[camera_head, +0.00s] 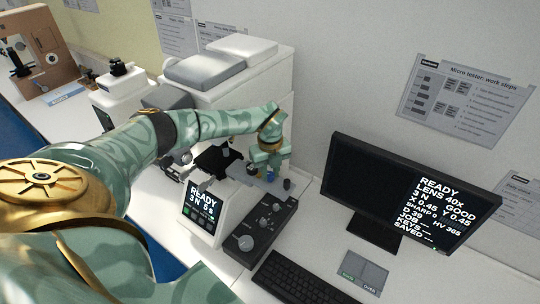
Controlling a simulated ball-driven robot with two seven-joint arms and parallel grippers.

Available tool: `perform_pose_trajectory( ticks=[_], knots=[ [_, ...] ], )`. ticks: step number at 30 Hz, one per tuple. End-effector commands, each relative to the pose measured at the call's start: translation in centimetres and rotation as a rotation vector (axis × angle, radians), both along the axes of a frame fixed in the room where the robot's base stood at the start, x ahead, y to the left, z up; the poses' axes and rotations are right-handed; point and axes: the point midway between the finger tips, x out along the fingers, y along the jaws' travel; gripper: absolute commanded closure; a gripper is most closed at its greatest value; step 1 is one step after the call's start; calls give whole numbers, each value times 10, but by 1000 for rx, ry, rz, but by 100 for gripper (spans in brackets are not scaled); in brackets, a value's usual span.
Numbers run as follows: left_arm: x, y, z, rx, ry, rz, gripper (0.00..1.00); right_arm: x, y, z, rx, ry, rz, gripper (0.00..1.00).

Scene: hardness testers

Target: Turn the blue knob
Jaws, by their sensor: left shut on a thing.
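My left arm reaches in from the left across the tester. My right gripper is not in view.
The control panel (262,228) with grey knobs and a small READY screen (201,207) stand in front. A monitor (400,192), a keyboard (298,280) and a grey two-part pad (362,271) are at the right. Another tester (122,92) stands at the left.

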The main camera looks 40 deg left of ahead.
Motion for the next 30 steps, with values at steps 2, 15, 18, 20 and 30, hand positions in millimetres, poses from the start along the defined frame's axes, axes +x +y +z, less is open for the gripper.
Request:
perform_pose_trajectory(
  ticks=[2,15,18,20,30],
  knots=[
    [2,0,2,1,-6,16,99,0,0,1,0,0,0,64],
    [2,1,2,1,-6,37,99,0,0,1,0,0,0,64],
    [2,1,2,1,-6,36,70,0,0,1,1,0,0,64],
    [2,0,2,1,-5,36,54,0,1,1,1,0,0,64],
    [1,0,4,0,-3,34,54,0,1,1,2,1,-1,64]
  ],
)
